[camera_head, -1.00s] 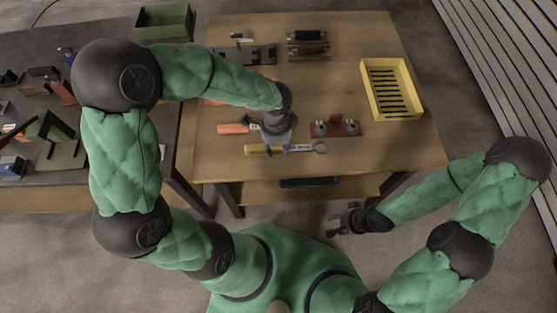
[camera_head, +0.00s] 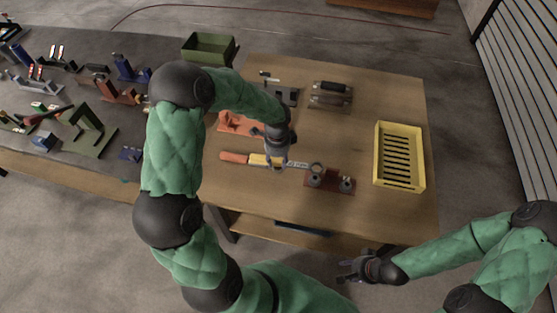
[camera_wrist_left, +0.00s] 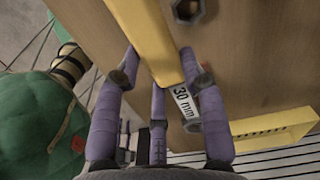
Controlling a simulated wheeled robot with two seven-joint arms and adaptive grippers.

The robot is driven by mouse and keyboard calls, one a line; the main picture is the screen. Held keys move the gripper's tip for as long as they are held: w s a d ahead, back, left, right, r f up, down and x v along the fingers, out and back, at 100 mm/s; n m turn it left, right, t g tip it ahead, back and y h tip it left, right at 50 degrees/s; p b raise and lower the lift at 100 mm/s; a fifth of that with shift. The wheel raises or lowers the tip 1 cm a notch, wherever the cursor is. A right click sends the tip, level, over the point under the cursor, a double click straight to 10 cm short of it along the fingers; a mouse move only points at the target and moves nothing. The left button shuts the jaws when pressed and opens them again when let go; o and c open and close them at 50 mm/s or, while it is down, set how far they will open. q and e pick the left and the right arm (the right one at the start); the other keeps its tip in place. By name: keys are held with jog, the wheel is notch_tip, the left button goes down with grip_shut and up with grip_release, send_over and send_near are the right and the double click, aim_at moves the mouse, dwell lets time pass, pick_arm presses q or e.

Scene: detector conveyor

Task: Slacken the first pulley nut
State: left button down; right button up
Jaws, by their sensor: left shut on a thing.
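My left gripper (camera_head: 277,158) is shut on the yellow handle of a wrench (camera_head: 258,160) over the table. In the left wrist view the yellow handle (camera_wrist_left: 145,35) lies between the fingers, with a "30 mm" label on the shank. The wrench's ring end (camera_head: 317,168) is at or just above the near-left nut of a red-brown pulley fixture (camera_head: 330,187); I cannot tell whether it touches. The fixture carries two dark round parts. My right gripper (camera_head: 350,270) appears open and empty, off the table's front edge at the lower right.
An orange-handled tool (camera_head: 232,157) lies just left of the wrench. A yellow slotted crate (camera_head: 421,160) stands at the right. Dark fixtures (camera_head: 330,95) and a green bin (camera_head: 208,49) are at the back. A grey table (camera_head: 60,85) with several fixtures is at the left.

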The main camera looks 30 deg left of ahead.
pick_arm(q)
jog(key=shift+d, duration=0.1)
jog(key=shift+f+b, duration=1.7)
jog(key=shift+f, duration=0.7)
jog(key=shift+w, duration=0.1)
jog(key=shift+r, duration=0.1)
jog(key=shift+f+b, duration=0.8)
jog(key=shift+f, duration=0.65)
jog(key=c, duration=1.4)
grip_release()
grip_shut()
